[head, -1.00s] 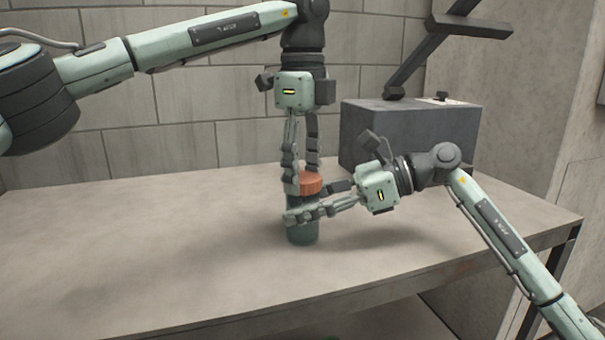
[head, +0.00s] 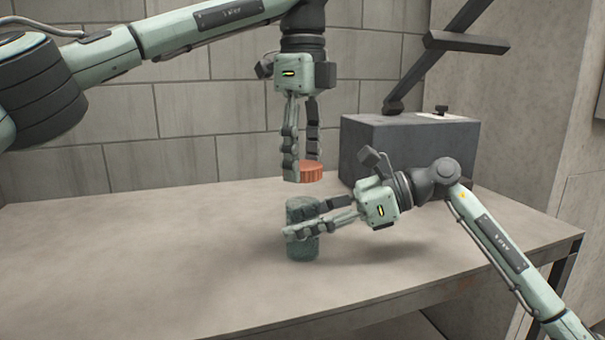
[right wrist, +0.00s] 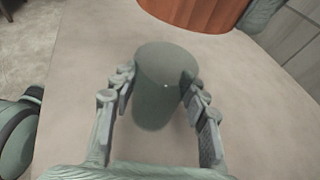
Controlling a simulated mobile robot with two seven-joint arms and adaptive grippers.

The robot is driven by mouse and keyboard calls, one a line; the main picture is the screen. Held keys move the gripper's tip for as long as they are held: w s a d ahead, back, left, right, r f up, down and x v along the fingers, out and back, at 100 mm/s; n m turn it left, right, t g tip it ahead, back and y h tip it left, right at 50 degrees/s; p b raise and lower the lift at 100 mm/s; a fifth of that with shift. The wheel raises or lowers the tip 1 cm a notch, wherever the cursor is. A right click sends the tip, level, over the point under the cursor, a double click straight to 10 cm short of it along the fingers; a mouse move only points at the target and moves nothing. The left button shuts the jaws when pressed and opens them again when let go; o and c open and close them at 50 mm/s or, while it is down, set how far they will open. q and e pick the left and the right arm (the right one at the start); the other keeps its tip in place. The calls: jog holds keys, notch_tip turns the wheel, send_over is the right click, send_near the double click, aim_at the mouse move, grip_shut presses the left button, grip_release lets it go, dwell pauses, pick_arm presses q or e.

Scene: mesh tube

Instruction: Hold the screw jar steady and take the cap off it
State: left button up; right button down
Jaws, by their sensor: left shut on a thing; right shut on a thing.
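The screw jar (head: 302,248) is a dark grey-green cylinder standing upright on the table. My right gripper (head: 306,228) is shut on its sides, coming in from the right. The jar (right wrist: 166,88) also shows between the fingers of my right gripper (right wrist: 163,108) in the right wrist view. The orange-brown ridged cap (head: 312,171) is off the jar, held in the air just above it with a clear gap. My left gripper (head: 302,168) points down and is shut on the cap. The cap (right wrist: 195,12) also shows at the top of the right wrist view.
The grey table (head: 130,250) is clear to the left of the jar. A dark grey box (head: 410,150) stands at the back right, with a dark angled frame (head: 440,50) above it. A block wall (head: 100,150) is behind the table.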

jog(key=c, duration=0.7)
grip_release()
jog(key=shift+d, duration=0.1)
jog(key=v, duration=1.2)
